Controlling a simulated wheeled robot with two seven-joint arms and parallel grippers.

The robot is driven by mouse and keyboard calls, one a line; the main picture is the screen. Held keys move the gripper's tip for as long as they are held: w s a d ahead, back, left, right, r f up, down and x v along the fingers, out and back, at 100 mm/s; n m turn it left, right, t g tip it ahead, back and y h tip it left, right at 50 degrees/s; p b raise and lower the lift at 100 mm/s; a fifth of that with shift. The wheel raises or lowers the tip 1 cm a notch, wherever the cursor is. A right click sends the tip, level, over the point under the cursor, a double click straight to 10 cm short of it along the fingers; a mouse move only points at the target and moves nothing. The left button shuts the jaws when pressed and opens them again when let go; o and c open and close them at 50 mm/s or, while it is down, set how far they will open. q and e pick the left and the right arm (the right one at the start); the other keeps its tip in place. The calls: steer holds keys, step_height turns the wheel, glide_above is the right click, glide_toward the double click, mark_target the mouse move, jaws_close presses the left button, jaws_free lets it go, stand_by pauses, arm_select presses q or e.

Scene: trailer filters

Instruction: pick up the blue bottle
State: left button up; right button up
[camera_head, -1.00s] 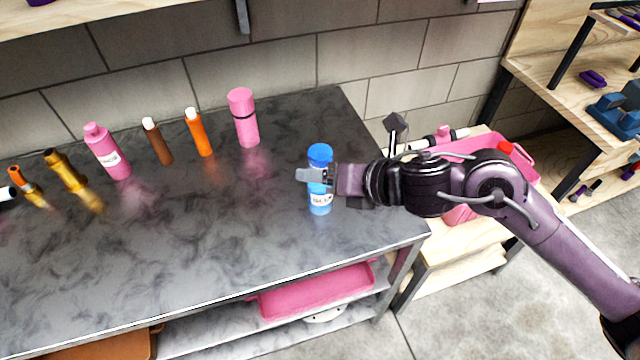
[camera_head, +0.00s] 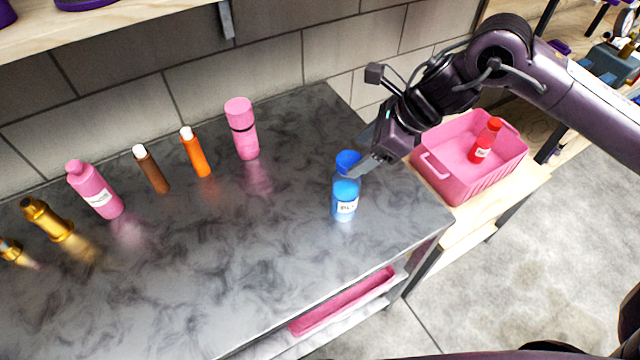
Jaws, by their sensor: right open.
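The blue bottle (camera_head: 345,197), with a blue cap and a white label, stands upright on the dark marbled table near its right end. My right gripper (camera_head: 358,157) reaches in from the upper right and is open at the height of the bottle's cap. One finger crosses in front of the bottle just below the cap, and the other shows behind and to the right of the cap. I cannot tell whether either finger touches the bottle. My left gripper is not in view.
A pink flask (camera_head: 242,130), an orange tube (camera_head: 196,154), a brown tube (camera_head: 152,170), a pink bottle (camera_head: 95,190) and a gold item (camera_head: 48,220) stand along the table (camera_head: 250,270). A pink crate (camera_head: 440,180) right of it holds a red bottle (camera_head: 485,140).

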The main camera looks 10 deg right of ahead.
mark_target(357, 160)
steer(key=f+p, duration=0.2)
steer(key=f, duration=0.1)
steer(key=shift+w+a+f, duration=0.2)
steer(key=x, duration=0.3)
steer(key=shift+w+a+p, duration=0.15)
steer(key=shift+a+p, duration=0.15)
steer(key=shift+d, duration=0.1)
steer(key=c, duration=1)
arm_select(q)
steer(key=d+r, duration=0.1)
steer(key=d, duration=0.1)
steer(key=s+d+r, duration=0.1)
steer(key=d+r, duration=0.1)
arm_select(e)
jaws_close()
